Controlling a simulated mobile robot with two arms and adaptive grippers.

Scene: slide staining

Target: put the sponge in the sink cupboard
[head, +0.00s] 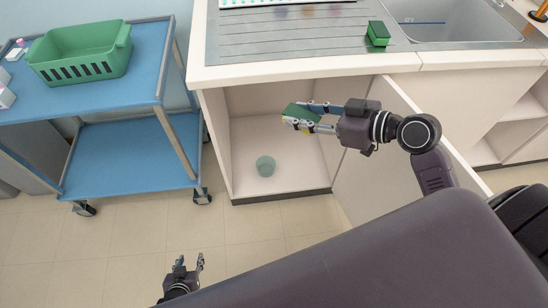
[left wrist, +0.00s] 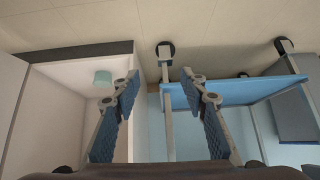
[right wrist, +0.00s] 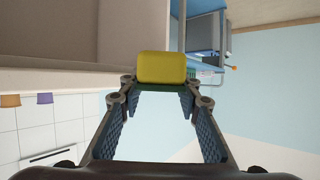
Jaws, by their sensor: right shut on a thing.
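A sponge with a green face (head: 299,112) and a yellow face, seen in the right wrist view (right wrist: 161,67), is between the fingertips of my right gripper (head: 310,118). My right gripper is shut on it and holds it at the opening of the sink cupboard (head: 246,105), above its floor. The cupboard stands open under the counter; its door (head: 352,188) is swung out to the right, partly behind my right arm. My left gripper (head: 187,267) is open and empty, low over the floor in front of the cupboard and trolley. It also shows open in the left wrist view (left wrist: 160,92).
A teal cup (head: 265,166) stands on the cupboard floor, with free room around it. A blue trolley (head: 135,165) with a green basket (head: 80,50) stands at the left.

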